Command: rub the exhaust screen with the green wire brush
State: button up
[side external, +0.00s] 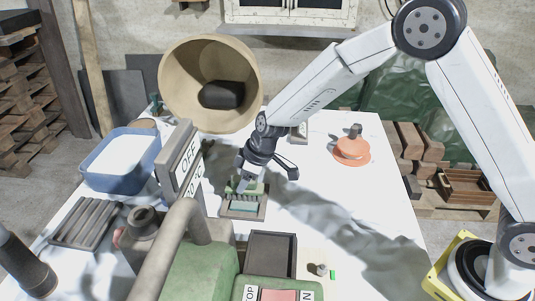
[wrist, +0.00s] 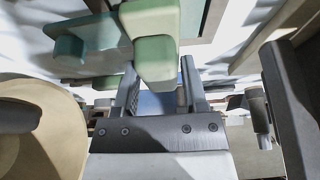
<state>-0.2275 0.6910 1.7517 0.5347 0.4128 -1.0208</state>
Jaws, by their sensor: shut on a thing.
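My gripper (side external: 245,178) points down over the white table and is shut on the green wire brush (side external: 236,187). In the wrist view the brush's green block (wrist: 155,45) sits between the fingertips (wrist: 160,80). Below it lies a small flat rectangular piece with a grey frame (side external: 242,214), which looks like the exhaust screen. The brush is directly above or on this piece; I cannot tell whether the bristles touch it. The brush and gripper hide the piece's far part.
A large tan cone (side external: 185,85) hangs near my arm. A blue tub (side external: 112,165), dark tray (side external: 270,254) and orange disc (side external: 352,150) surround; right-centre table is clear.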

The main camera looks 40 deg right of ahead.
aim_at(257, 182)
jog(key=shift+s, duration=0.1)
jog(key=shift+s+d, duration=0.5)
jog(key=shift+d, duration=0.05)
jog(key=shift+s+d, duration=0.1)
jog(key=shift+d, duration=0.05)
jog(key=shift+s+d+f, duration=0.15)
jog(key=shift+s+d, duration=0.3)
jog(key=shift+s, duration=0.05)
jog(key=shift+a, duration=0.1)
jog(key=shift+w+a, duration=0.45)
jog(key=shift+a, duration=0.05)
